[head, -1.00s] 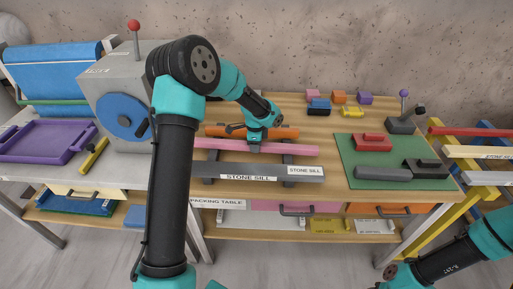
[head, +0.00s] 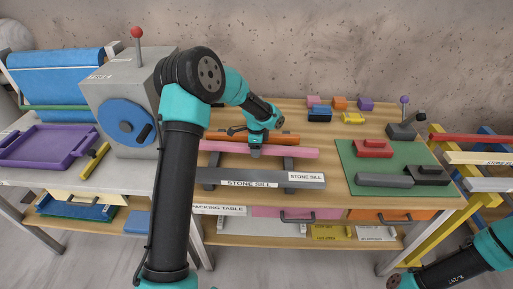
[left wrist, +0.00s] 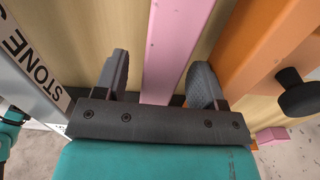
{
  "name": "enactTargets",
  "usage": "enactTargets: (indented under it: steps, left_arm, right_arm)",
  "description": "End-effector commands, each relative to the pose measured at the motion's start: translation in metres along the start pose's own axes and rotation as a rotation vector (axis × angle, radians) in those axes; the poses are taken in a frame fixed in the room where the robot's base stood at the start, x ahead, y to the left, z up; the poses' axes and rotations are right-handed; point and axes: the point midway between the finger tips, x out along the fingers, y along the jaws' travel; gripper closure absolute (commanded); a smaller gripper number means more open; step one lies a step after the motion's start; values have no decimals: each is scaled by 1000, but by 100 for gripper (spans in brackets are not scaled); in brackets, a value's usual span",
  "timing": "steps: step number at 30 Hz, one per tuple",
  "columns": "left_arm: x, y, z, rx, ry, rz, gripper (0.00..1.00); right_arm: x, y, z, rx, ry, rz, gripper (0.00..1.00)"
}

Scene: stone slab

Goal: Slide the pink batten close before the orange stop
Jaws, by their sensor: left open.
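The pink batten (head: 296,152) lies lengthwise on dark cross supports on the wooden table. The orange stop (head: 284,139) is a long orange bar behind it, with a strip of space between them. My left gripper (head: 256,152) is down at the batten, left of its middle. In the left wrist view its two fingers (left wrist: 160,82) are open, one on each side of the pink batten (left wrist: 176,40), with small gaps showing. The orange stop (left wrist: 255,60) is beyond the right finger there. My right gripper is out of view; only part of its arm shows.
A dark stone sill (head: 225,178) lies in front of the batten. A black knob (left wrist: 298,92) sticks out by the orange stop. A green mat (head: 350,160) with red and dark blocks is to the right. Several small coloured blocks, including a yellow one (head: 353,118), stand behind.

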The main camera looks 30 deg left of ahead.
Motion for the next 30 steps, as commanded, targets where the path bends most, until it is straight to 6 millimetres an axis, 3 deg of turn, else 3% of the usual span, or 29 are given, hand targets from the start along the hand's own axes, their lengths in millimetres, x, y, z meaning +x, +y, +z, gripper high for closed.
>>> enactTargets:
  steps: [10, 19, 30]
  left_arm:
    - [-5, 0, 0, 0, 0, -1, 36]
    - [-39, 0, 0, 0, 1, -3, 36]
    - [-41, 54, -7, 3, 0, 1, 36]
  right_arm:
    - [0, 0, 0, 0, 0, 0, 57]
    - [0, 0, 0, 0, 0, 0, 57]
    - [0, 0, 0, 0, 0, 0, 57]
